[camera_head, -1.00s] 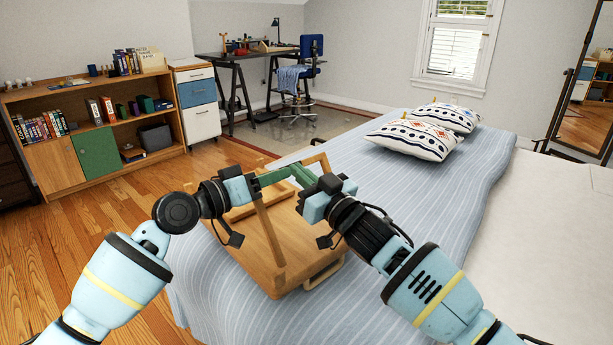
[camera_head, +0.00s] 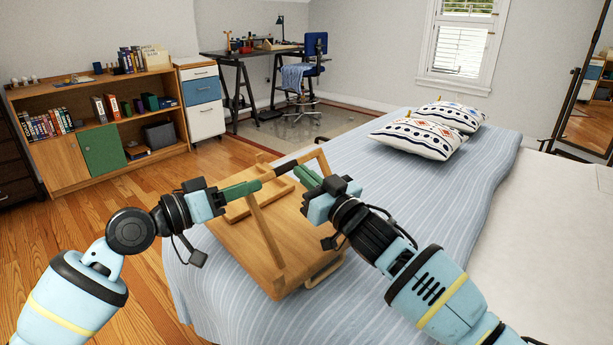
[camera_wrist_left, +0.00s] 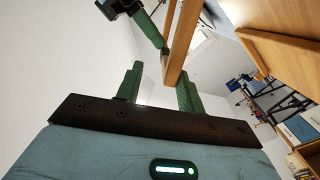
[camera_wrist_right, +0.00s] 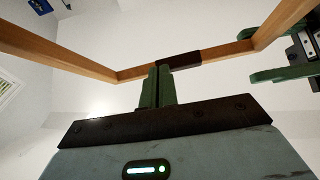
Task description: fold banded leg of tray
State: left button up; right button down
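The wooden tray (camera_head: 240,243) lies on the bed with its underside up. Its banded leg (camera_head: 264,235) is a wooden frame that stands up from the tray. A dark band (camera_wrist_right: 180,60) wraps part of the leg's crossbar.
Another wooden bar (camera_head: 238,210) lies low along the tray. A rounded wooden handle (camera_head: 325,272) is at the tray's near right edge. Patterned pillows (camera_head: 420,138) lie farther back on the bed (camera_head: 400,200). The blanket right of the tray is clear.

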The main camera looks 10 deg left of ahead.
pick_arm(q)
jog(key=shift+v, duration=2.1)
pick_arm(e)
jog(key=shift+r, duration=0.1)
pick_arm(q)
jog(key=s+f+y, duration=0.1)
jog(key=f, duration=0.5)
jog(key=s+d+f+n+y, duration=0.1)
jog(key=s+f, duration=0.1)
jog(key=f, duration=0.3)
jog(key=s+f, duration=0.1)
jog(key=f, duration=0.5)
jog(key=shift+s+d+f+g+y, duration=0.3)
jog(key=shift+s+d+f+y, duration=0.05)
jog(key=shift+s+y, duration=0.05)
jog(key=s+f+n+g+y, duration=0.25)
jog(key=s+f+y, duration=0.25)
jog(key=s+f, duration=2)
jog(key=s+f+m+g+y, duration=0.1)
jog(key=s+f+g+y, duration=0.1)
jog(key=s, duration=1.7)
jog(key=shift+a+f+m+g+y+p, duration=0.3)
jog(key=shift+a+f+m+g+y, duration=0.1)
jog(key=shift+g+y, duration=0.15)
pick_arm(e)
jog(key=shift+w+a, duration=0.25)
jog(key=shift+a, duration=0.05)
jog(key=shift+d, duration=0.1)
jog(key=shift+s, duration=0.1)
